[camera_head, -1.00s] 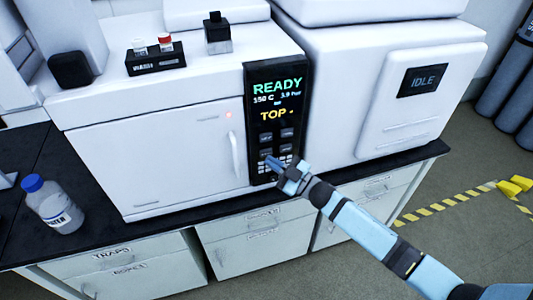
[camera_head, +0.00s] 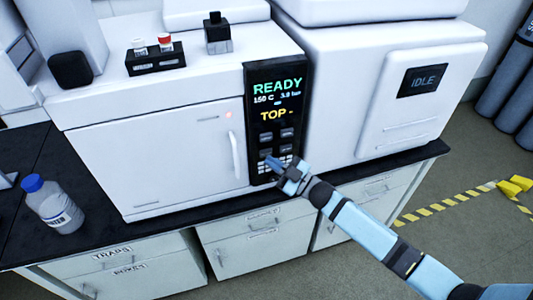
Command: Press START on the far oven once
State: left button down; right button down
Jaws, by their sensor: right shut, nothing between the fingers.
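A white oven (camera_head: 150,160) with a door handle stands on the black bench. Its dark control panel (camera_head: 275,120) reads READY, 150 C and TOP, with several small buttons below. My right gripper (camera_head: 275,164) is shut and empty, its fingertips in front of the panel's lower buttons. I cannot tell whether the tips touch a button, and the fingers hide part of the keys. The button labels are too small to read, so I cannot tell which is START. My left gripper is not in view.
A white unit (camera_head: 420,110) with an IDLE screen stands to the right. A blue-capped bottle (camera_head: 52,205) stands on the bench (camera_head: 25,240) at left.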

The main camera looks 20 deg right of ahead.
jog(key=shift+w, duration=0.15)
dwell(0.3)
jog(key=shift+w, duration=0.25)
jog(key=shift+w+b, duration=0.3)
jog(key=shift+w, duration=0.15)
dwell(0.6)
dwell(0.3)
jog(key=shift+s+p, duration=0.45)
jog(key=shift+s, duration=0.4)
jog(key=s+p, duration=0.2)
jog(key=s, duration=0.3)
jog(key=shift+d, duration=0.1)
dwell(0.6)
